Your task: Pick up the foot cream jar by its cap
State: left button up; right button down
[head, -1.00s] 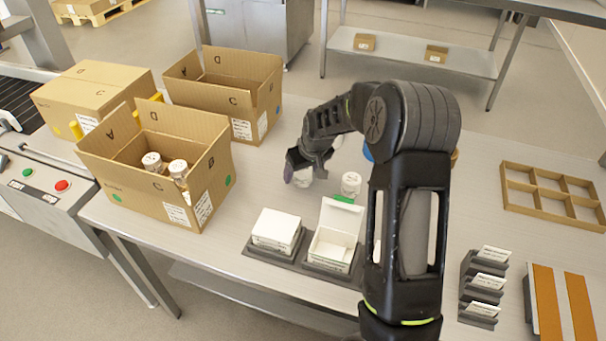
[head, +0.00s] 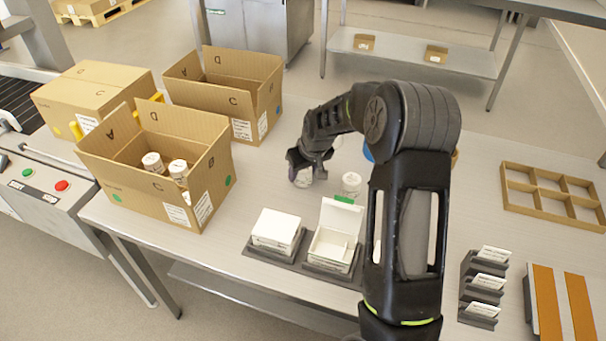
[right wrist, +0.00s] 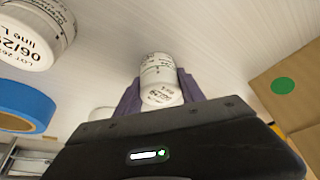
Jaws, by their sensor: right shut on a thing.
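A white jar with a printed label (right wrist: 158,70) is between the purple finger pads of my right gripper (right wrist: 160,94) in the right wrist view. The gripper is shut on its white cap end. In the head view the same gripper (head: 303,166) reaches down over the jar (head: 304,178), hiding its top. I cannot tell whether the jar touches the table, and its product name is not readable. A second white jar (head: 351,183) stands just to the right; a large labelled jar (right wrist: 38,30) shows at upper left in the wrist view. My left gripper is not in view.
An open carton with jars (head: 150,200) stands at left, with more cartons behind. Two small white boxes, one closed (head: 276,230) and one open (head: 333,248), sit in front. A blue tape roll (right wrist: 25,107) is near the gripper. A divided tray (head: 510,203) lies at right.

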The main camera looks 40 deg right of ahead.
jog(key=shift+r, duration=0.1)
notch_tip(320, 180, up, 10)
jog(key=shift+f+b, duration=0.1)
jog(key=shift+b, duration=0.3)
dwell(0.6)
